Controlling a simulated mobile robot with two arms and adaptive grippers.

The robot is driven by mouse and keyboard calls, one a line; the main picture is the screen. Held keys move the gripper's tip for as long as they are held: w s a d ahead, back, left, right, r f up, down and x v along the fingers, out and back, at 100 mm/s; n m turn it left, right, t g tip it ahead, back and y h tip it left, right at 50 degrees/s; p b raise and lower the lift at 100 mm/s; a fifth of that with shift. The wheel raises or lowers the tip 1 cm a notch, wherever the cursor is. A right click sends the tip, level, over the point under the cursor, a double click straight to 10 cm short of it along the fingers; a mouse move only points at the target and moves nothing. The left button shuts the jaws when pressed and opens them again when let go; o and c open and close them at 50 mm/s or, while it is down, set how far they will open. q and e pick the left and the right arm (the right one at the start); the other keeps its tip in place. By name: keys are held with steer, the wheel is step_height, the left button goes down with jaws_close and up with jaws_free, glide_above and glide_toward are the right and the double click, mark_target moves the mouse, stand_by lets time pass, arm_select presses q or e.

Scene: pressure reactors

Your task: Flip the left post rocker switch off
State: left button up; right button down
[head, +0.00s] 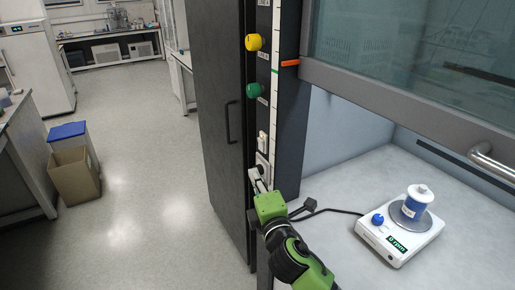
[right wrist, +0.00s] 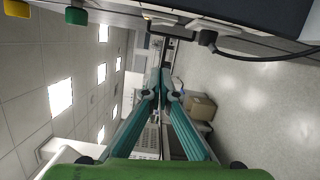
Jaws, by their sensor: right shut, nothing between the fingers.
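The left post (head: 269,100) of the fume hood is a dark upright strip with knobs and fittings. The small pale rocker switch (head: 262,141) sits on it below the green knob; which way it is tipped is too small to tell. A socket (head: 262,167) is just below the switch. My right gripper (head: 257,180) is shut and empty, in front of the post near the socket and below the switch. In the right wrist view its fingertips (right wrist: 165,78) are together, with the post's fittings along the top edge. My left gripper is not in view.
A yellow knob (head: 254,42) and green knob (head: 254,98) stick out higher on the post. The raised sash (head: 400,95) is at right. Open floor lies left.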

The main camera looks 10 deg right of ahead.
mark_target(261, 145)
steer(key=shift+r, duration=0.35)
steer(key=w+d+p, duration=0.2)
steer(key=w+p, duration=0.1)
steer(key=w, duration=0.8)
steer(key=shift+w+r, duration=0.2)
steer(key=shift+r, duration=0.2)
